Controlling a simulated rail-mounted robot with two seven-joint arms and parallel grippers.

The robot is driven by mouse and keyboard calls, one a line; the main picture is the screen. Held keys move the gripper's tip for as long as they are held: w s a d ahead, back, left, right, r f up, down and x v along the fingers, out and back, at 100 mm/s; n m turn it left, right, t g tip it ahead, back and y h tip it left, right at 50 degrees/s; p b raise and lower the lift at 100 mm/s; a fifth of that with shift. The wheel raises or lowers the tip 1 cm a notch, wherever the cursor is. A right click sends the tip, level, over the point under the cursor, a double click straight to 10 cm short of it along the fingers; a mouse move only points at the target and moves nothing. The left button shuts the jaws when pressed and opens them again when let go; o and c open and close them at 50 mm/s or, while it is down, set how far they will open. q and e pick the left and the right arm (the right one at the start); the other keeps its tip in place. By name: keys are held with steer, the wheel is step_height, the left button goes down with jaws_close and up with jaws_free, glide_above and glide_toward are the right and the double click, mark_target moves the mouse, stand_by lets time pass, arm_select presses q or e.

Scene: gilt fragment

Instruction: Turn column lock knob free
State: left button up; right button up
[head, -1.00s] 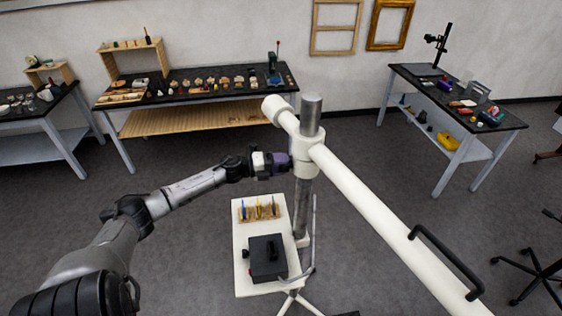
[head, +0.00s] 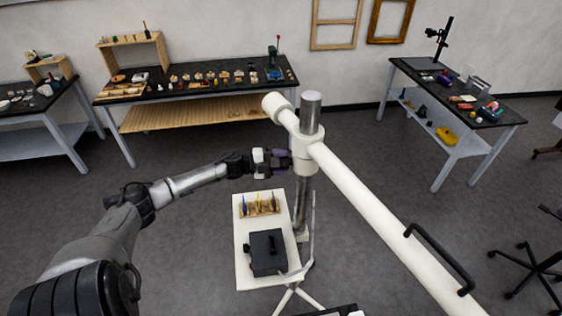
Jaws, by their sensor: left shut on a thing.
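A metal column (head: 307,190) stands upright, with a white collar (head: 304,150) around its upper part. A long white boom (head: 370,210) runs through the collar, down to the lower right. My left gripper (head: 278,160) is at the collar's left side, shut on the column lock knob. A small purple part (head: 282,154) shows between the gripper and the collar; the fingers hide most of the knob. My right gripper is not in view.
A white stand tray (head: 243,235) beside the column holds a black box (head: 267,252) and a wooden rack (head: 260,208) of tools. A black handle (head: 440,258) is on the boom. Workbenches stand along the back wall; grey floor lies clear between.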

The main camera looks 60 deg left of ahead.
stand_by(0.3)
arm_select(q)
steer(key=o, duration=0.9)
steer(key=shift+b+v, duration=1.1)
steer(key=shift+v, duration=5.85)
steer(key=shift+f, duration=0.1)
